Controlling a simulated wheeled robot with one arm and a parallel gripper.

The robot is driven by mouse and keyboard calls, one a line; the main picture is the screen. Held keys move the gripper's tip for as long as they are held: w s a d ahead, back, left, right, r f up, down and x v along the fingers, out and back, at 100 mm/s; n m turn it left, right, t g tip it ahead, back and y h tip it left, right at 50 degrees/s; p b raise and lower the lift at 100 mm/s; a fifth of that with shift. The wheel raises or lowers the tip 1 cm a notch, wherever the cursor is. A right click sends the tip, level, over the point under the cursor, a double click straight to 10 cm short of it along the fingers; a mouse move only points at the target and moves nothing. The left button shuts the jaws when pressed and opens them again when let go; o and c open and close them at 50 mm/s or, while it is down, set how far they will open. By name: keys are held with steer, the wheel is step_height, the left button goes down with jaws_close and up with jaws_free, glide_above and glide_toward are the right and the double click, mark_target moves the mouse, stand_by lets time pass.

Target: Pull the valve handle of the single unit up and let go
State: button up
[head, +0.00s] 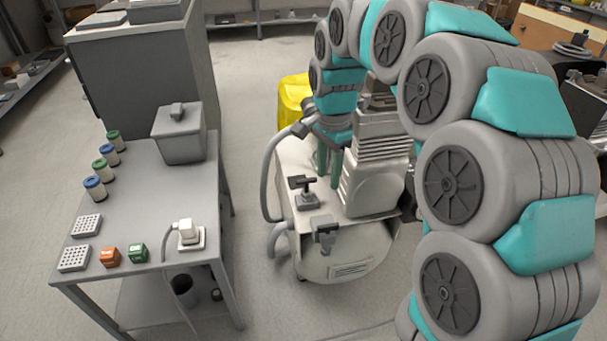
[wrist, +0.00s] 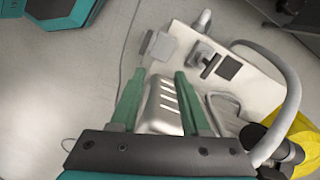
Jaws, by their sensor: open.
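The single unit (head: 345,255) is a cream compressor on the floor, right of the bench; its top plate also shows in the wrist view (wrist: 262,85). The valve handle is a dark T-shaped lever on a grey base on that plate, in the head view (head: 302,183) and the wrist view (wrist: 210,66). My gripper (head: 329,178) hangs over the plate, green fingers pointing down, to the right of the handle. In the wrist view my gripper (wrist: 160,82) is open and empty, with the handle beyond and right of the fingertips, apart from them.
A silver ribbed motor housing (head: 373,180) stands close to my fingers. A grey hose (head: 268,175) curves along the unit's left side, and a grey switch box (head: 323,228) is at its front. A bench (head: 140,215) stands left. A yellow object (head: 293,98) is behind.

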mark_target(307, 180)
steer(key=w+a+f+m, duration=0.1)
steer(key=w, duration=0.1)
steer(key=w+a+f+m, duration=0.1)
steer(key=w+a, duration=0.1)
steer(key=w, duration=0.1)
steer(key=w+a+f+m, duration=0.1)
steer(key=w+a+m, duration=0.1)
steer(key=w, duration=0.1)
steer(key=shift+w, duration=0.1)
steer(key=shift+f, duration=3.85)
jaws_close()
